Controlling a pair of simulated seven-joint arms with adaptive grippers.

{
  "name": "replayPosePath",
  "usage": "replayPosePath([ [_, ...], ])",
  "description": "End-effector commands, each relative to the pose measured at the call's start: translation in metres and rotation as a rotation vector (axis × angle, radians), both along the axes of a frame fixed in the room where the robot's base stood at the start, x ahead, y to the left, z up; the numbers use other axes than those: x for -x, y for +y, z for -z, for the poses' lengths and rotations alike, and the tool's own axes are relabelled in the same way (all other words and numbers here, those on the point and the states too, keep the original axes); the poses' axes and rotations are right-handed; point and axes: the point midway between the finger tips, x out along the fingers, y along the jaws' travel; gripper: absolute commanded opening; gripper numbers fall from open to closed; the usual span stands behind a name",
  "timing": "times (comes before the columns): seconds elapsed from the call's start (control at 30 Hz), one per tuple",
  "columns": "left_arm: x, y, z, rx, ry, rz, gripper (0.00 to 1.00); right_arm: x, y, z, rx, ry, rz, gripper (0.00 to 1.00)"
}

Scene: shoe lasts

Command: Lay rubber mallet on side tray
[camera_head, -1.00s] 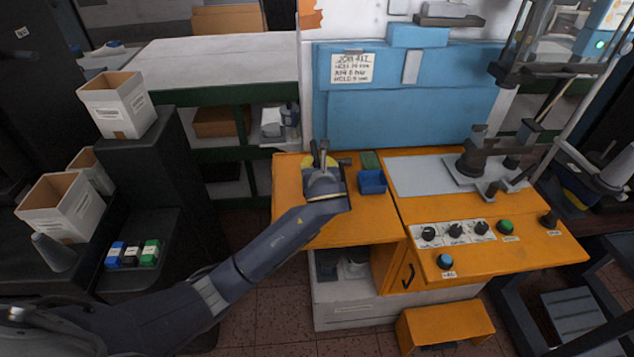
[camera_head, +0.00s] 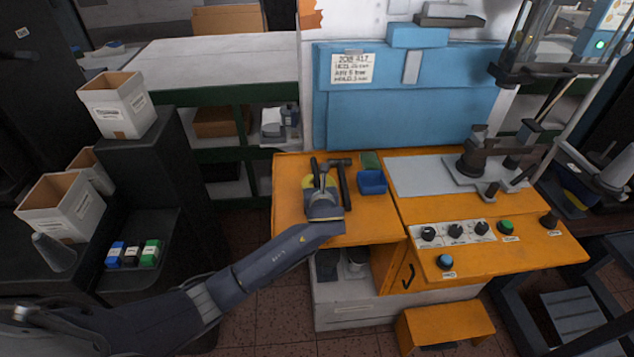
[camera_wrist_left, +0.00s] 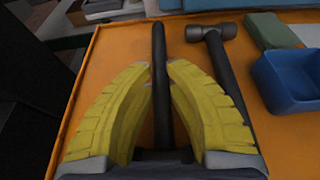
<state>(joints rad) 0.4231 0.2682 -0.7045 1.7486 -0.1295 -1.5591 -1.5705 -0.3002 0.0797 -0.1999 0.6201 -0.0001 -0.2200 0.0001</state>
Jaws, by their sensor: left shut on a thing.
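My left gripper (camera_head: 322,187) is over the orange side tray (camera_head: 289,222), its yellow fingers (camera_wrist_left: 160,100) on either side of a black rod-like handle (camera_wrist_left: 159,50). The handle points away from me; it also shows in the head view (camera_head: 314,166). No head shows on it, so I cannot tell if it is the rubber mallet. A hammer-shaped tool (camera_wrist_left: 222,70) with a dark grey head and black handle lies on the tray, just right of the gripper; it is in the head view too (camera_head: 346,188). My right gripper is out of view.
A blue bin (camera_head: 372,182) and a green block (camera_head: 370,160) sit right of the tools. The orange control panel (camera_head: 520,255) with knobs adjoins on the right. A blue machine panel (camera_head: 415,120) rises behind. The tray's left part is clear.

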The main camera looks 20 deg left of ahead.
Motion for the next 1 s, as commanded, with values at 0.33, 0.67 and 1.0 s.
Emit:
replayPosePath([
  [0.33,0.000,0.000,0.003,0.000,0.000,-0.001,0.28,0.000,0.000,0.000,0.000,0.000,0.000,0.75],
  [0.67,0.000,0.000,0.002,0.000,0.000,-0.001,0.39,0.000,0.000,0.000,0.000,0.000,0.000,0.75],
  [1.0,0.030,-0.012,-0.012,0.004,0.000,0.001,0.39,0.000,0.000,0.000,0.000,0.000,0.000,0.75],
])
